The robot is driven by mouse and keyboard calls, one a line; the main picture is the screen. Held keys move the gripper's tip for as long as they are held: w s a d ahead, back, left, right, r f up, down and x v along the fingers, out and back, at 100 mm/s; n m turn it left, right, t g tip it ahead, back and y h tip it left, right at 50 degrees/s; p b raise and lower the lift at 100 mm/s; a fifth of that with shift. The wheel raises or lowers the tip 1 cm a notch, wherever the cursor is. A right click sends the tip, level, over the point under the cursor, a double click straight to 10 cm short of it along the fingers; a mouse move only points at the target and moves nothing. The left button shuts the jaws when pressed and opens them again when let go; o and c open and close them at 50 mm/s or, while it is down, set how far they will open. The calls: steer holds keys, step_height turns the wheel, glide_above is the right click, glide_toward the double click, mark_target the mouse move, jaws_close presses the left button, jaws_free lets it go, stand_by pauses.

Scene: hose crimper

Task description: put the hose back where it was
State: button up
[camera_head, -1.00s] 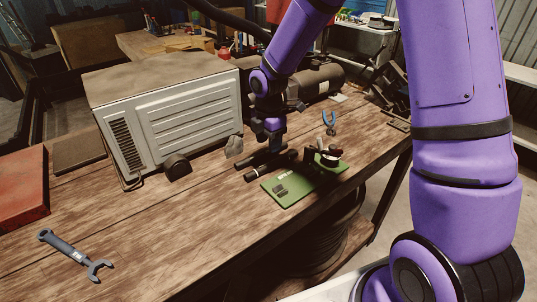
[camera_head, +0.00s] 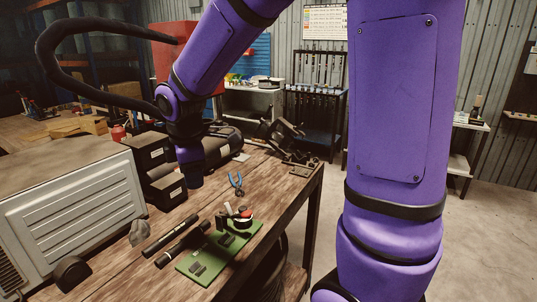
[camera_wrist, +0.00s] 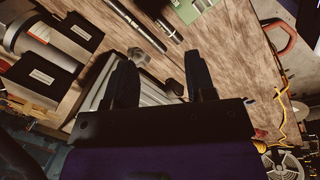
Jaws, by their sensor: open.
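Two black tube pieces lie side by side on the wooden bench: a left one (camera_head: 171,234) and a right one (camera_head: 184,246) with light bands. I cannot tell which is the hose. Both also show at the top of the wrist view, left (camera_wrist: 137,25) and right (camera_wrist: 168,30). A green board (camera_head: 205,261) lies just right of them, bearing a black and red fitting (camera_head: 237,217). My gripper (camera_wrist: 160,56) is open, with nothing between its fingers in the wrist view. It is apart from both tubes, farther back; its fingertips are hidden in the head view.
A large grey-white metal box (camera_head: 85,215) fills the left of the bench. Black boxes (camera_head: 147,152) stand behind it, close to my wrist. Blue-handled pliers (camera_head: 236,184) lie behind the green board. A thick black curved tube (camera_head: 105,24) arcs at upper left.

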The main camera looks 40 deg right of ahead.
steer(key=s+d+r+m+t, duration=0.1)
steer(key=s+r+m, duration=0.4)
steer(key=s, duration=0.5)
steer(key=s+d+r+m+t, duration=0.2)
steer(key=s+r+m, duration=0.3)
steer(key=s+m, duration=0.4)
steer(key=shift+s+d+r+y, duration=0.25)
steer(key=shift+s+d+y, duration=0.15)
steer(key=shift+s+d, duration=0.55)
steer(key=shift+s+a, duration=0.2)
